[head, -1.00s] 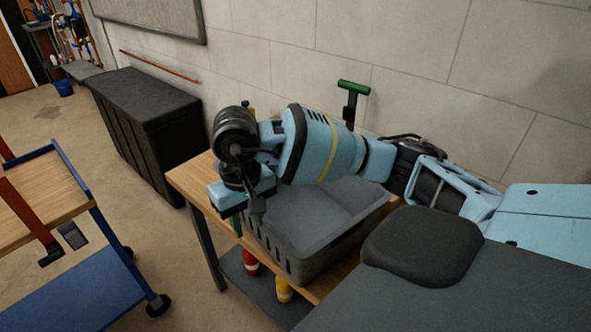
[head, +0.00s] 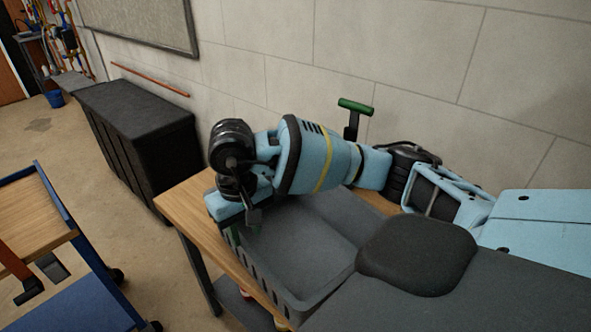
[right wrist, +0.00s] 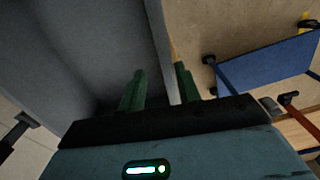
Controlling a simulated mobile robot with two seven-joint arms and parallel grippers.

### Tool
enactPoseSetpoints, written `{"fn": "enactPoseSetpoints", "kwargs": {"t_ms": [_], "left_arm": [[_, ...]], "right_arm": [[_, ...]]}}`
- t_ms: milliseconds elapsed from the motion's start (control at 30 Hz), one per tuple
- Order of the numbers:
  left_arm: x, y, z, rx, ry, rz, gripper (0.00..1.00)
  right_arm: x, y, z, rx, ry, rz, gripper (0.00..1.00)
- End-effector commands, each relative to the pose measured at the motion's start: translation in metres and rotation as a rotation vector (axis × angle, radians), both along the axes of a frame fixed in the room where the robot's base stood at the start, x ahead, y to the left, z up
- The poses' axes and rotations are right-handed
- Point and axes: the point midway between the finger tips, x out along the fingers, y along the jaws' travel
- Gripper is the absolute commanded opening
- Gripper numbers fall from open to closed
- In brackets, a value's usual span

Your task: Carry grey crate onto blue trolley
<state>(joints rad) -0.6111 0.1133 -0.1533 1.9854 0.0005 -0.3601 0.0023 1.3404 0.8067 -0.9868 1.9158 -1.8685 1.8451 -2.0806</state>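The grey crate (head: 310,247) stands on a wooden-topped table (head: 184,207), with its inside facing up and looking empty. My right gripper (head: 238,232) is at its left wall in the head view. In the right wrist view the green fingertips (right wrist: 160,86) straddle the crate wall (right wrist: 160,45), one inside and one outside, with a gap showing beside the wall. The blue trolley (head: 88,258), with a wooden upper shelf, stands at the left of the head view, across a floor gap. It also shows in the right wrist view (right wrist: 270,68). My left gripper is out of view.
A black chest (head: 135,135) stands against the wall beyond the table. A green T-handle (head: 355,106) rises behind the crate. A red and black object (head: 22,275) is at the trolley. Bare floor (head: 115,225) lies between trolley and table.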

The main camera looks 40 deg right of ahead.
Motion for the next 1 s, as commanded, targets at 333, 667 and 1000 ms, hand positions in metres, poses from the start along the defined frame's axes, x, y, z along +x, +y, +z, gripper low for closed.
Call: {"fn": "enactPoseSetpoints", "kwargs": {"t_ms": [333, 667, 1000], "left_arm": [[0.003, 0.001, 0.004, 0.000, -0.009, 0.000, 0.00], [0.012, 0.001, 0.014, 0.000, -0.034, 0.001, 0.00], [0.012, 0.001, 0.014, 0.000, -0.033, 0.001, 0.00]], "right_arm": [[0.000, 0.001, -0.020, -0.001, 0.001, 0.000, 0.33], [0.001, 0.004, -0.061, -0.001, 0.001, -0.001, 0.33], [0.001, 0.004, -0.067, -0.001, 0.000, 0.000, 0.30]]}}
